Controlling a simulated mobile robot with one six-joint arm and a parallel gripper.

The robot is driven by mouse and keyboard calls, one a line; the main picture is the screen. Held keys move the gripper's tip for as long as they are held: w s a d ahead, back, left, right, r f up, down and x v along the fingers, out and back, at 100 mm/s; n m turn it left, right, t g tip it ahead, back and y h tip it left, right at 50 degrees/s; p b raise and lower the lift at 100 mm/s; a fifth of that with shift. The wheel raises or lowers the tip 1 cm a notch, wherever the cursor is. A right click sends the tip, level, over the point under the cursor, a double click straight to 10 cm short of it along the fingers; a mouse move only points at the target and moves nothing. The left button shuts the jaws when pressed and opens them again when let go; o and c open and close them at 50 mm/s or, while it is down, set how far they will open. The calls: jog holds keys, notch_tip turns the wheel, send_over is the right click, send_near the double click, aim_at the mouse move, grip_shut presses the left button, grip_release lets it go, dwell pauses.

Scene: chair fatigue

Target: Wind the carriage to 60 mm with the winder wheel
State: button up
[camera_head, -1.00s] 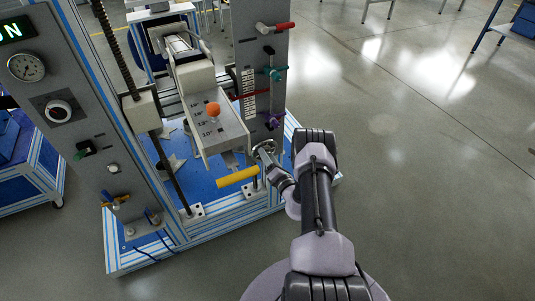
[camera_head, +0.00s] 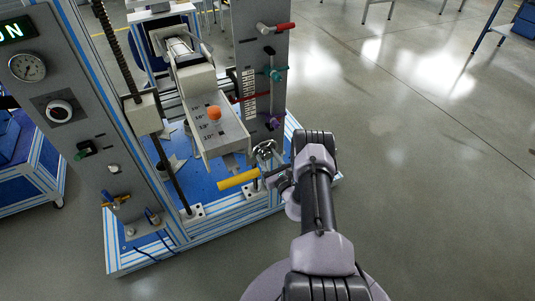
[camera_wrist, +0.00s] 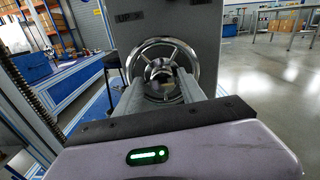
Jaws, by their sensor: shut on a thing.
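The winder wheel, a shiny metal ring (camera_wrist: 166,41), faces me in the wrist view on a dark grey panel. My gripper (camera_wrist: 163,88) is shut on the wheel near its middle; the fingers hide its lower part. In the head view my gripper (camera_head: 268,165) is at the wheel (camera_head: 264,149), low at the right side of the rig, and the exact grip is too small to tell. A grey sloped box (camera_head: 222,137) with angle marks and an orange knob (camera_head: 214,112) stands out from the rig. I cannot tell which part is the carriage.
A yellow handle (camera_head: 238,179) sticks out left of my gripper. The right panel bears a white scale (camera_head: 248,88), a red handle (camera_head: 285,25), a teal knob (camera_head: 275,73) and a purple knob (camera_head: 275,122). Open floor (camera_head: 430,180) lies to the right.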

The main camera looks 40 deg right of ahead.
jog(key=n, duration=0.5)
jog(key=w+r+n, duration=0.1)
jog(key=n, duration=0.1)
jog(key=shift+d+t, duration=0.3)
jog(key=shift+n, duration=0.3)
jog(key=n, duration=0.6)
jog(key=shift+d, duration=0.1)
jog(key=shift+c, duration=0.2)
jog(key=o, duration=1.4)
jog(key=shift+c, duration=0.2)
jog(key=shift+s+f+p, duration=0.35)
jog(key=shift+s+p, duration=0.3)
jog(key=shift+p, duration=0.2)
jog(key=p+v, duration=0.1)
jog(key=v, duration=0.2)
jog(key=shift+f, duration=0.2)
jog(key=shift+s+f, duration=0.2)
